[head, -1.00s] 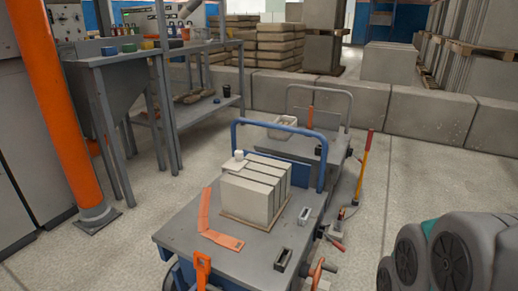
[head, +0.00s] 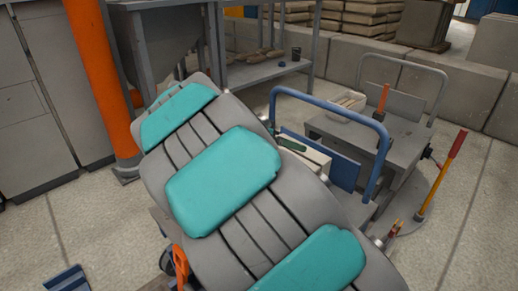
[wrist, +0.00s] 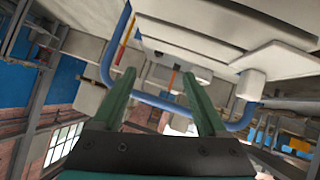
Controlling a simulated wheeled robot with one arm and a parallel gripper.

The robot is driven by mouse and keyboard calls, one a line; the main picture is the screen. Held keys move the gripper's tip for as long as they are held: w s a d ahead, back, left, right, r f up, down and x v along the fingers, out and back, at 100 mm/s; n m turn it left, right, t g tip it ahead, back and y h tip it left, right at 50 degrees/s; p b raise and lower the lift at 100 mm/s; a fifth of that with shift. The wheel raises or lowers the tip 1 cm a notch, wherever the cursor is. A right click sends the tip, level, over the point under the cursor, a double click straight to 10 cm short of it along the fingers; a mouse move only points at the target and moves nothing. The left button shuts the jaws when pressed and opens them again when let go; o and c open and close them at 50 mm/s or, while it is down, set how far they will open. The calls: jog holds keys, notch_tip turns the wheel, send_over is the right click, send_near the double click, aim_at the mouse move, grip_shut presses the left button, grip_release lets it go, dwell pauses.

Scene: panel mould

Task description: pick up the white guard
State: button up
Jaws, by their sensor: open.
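A small white piece, likely the white guard, shows in the wrist view as a thin plate with a short stub (wrist: 250,84), against the pale block stack (wrist: 190,38). That view is turned upside down. My gripper (wrist: 158,85) is open, its two green fingers apart with nothing between them. The white piece is beyond the fingers, to the right in that view, and not touching them.
A blue tube handle (head: 383,150) rises close behind the stack. A second grey cart (head: 385,140) stands beyond it, with a red and yellow lever (head: 441,173) to its right. A grey shelf (head: 262,72) stands behind left, near an orange post (head: 103,80). Floor is clear at right.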

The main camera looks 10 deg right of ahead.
jog(key=w+a+t, duration=0.1)
jog(key=w+a, duration=0.2)
jog(key=w+a+f+t+b, duration=0.1)
jog(key=w+a, duration=0.2)
jog(key=w+a+f+t, duration=0.1)
jog(key=w+a, duration=0.2)
jog(key=shift+a+f+m, duration=0.25)
jog(key=shift+a+m, duration=0.15)
jog(key=shift+w+d+f+t, duration=0.1)
jog(key=shift+w+d+t, duration=0.1)
jog(key=shift+t, duration=0.2)
jog(key=shift+x, duration=3.55)
jog(key=shift+s+d, duration=0.1)
jog(key=shift+c, duration=0.3)
grip_shut()
